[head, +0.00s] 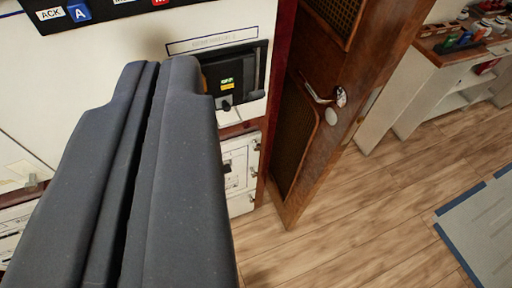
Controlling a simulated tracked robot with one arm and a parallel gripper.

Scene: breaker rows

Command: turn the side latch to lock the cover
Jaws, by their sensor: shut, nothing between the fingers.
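My gripper (158,68) fills the left foreground, its two dark grey fingers shut together with only a thin dark seam between them. Just right of its tips is a black breaker unit (253,66) set in the white panel, with a small green and yellow label (227,84). A small pale tab (226,104) sits below that label; I cannot tell whether it is the side latch. The fingers hide the unit's left part. Whether the cover is closed, and whether the fingertips touch anything, cannot be told.
The white cabinet (120,45) carries a black label strip with ACK and A tiles at the top. White drawers (240,172) lie below the unit. A brown wooden door (325,105) with a metal handle stands right of it.

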